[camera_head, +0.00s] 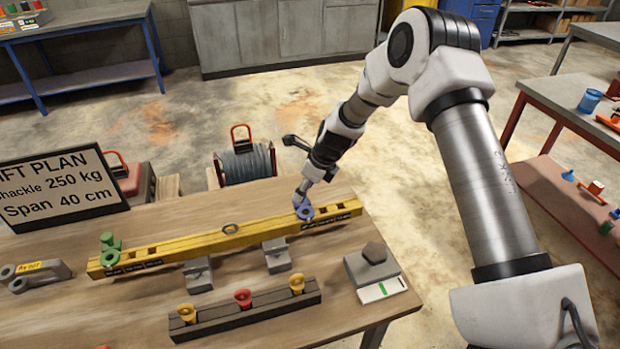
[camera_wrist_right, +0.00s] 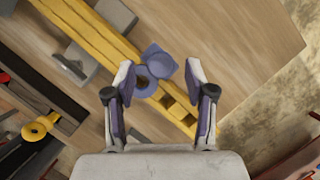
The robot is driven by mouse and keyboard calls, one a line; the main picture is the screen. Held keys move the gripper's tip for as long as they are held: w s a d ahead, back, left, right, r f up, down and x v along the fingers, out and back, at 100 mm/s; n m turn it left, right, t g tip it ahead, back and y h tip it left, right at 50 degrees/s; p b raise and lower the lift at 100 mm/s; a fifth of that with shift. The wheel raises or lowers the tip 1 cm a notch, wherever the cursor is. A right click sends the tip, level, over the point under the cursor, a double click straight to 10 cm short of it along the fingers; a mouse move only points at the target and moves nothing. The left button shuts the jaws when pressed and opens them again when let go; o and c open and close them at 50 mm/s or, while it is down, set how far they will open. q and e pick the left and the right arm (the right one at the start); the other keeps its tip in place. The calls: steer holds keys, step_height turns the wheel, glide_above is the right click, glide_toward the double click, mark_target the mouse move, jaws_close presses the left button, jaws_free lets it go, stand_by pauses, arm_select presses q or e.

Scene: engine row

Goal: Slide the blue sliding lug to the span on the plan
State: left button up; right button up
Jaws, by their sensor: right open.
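The blue sliding lug (camera_head: 305,211) sits on the right part of the yellow spreader beam (camera_head: 190,245). In the right wrist view the lug (camera_wrist_right: 158,66) shows between and just beyond the fingertips, on the beam (camera_wrist_right: 110,40). My right gripper (camera_head: 301,200) is right at the lug, with its fingers open (camera_wrist_right: 156,82); I cannot tell whether a finger touches it. A green lug (camera_head: 110,250) sits on the beam's left end. The plan board (camera_head: 62,185) reads "Shackle 250 kg" and "Span 40 cm". My left gripper is not in view.
Grey supports (camera_head: 276,256) stand by the beam. A dark rack (camera_head: 245,312) holds yellow and red pieces in front. A grey block with a dark hexagonal piece (camera_head: 374,253) stands at right. A grey shackle (camera_head: 40,274) lies at left.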

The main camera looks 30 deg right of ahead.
steer(key=v, duration=1)
steer(key=shift+r, duration=0.25)
steer(key=shift+d, duration=0.1)
steer(key=shift+s+f, duration=0.1)
